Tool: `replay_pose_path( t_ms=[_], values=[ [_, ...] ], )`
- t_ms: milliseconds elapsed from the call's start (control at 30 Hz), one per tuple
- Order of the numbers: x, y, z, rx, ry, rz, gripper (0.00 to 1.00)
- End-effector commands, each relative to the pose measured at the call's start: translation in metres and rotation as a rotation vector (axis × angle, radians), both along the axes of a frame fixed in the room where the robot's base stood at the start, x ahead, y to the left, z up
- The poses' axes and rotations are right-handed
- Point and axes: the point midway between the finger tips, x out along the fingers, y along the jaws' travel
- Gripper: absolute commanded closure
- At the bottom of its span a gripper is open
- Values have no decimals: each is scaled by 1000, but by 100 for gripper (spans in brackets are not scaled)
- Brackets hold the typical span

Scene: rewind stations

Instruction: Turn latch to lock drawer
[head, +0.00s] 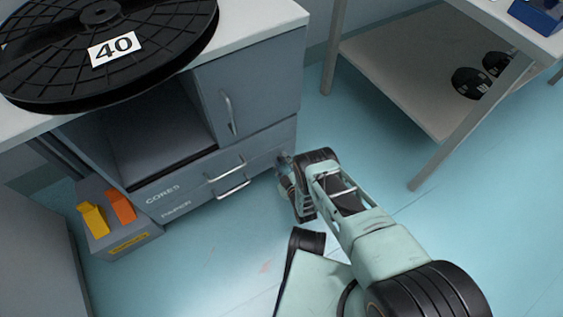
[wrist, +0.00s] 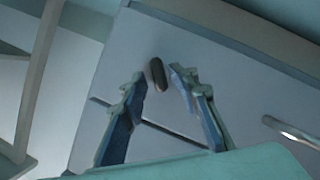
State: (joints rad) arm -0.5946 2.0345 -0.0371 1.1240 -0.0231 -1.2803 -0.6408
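The grey cabinet has two stacked drawers with bar handles: the upper one reads CORES (head: 180,185), and the lower one (head: 200,204) has a label that is hard to read. Both look flush with the cabinet front. In the wrist view a small dark oblong latch (wrist: 157,74) sits on the grey front. My gripper (head: 284,163) is at the right end of the drawer fronts. In the wrist view my gripper (wrist: 158,76) is open, with one fingertip on each side of the latch. Whether either finger touches it, I cannot tell. In the head view the latch is not distinguishable.
A large black reel marked 40 (head: 60,70) lies on the cabinet top. A cupboard door (head: 260,95) is above the drawers. A grey box with orange and yellow parts (head: 125,243) stands at left. A shelved table (head: 400,80) stands at right; floor between is clear.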

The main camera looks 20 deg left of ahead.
Motion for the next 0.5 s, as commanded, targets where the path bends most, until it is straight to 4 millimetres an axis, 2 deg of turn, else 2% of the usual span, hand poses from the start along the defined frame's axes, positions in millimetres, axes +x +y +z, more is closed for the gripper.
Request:
replay_pose_path(
  t_ms=[267,500],
  values=[
    [0,-1,10,-1,1,-1,72],
    [0,0,42,-1,1,-1,72]
  ],
)
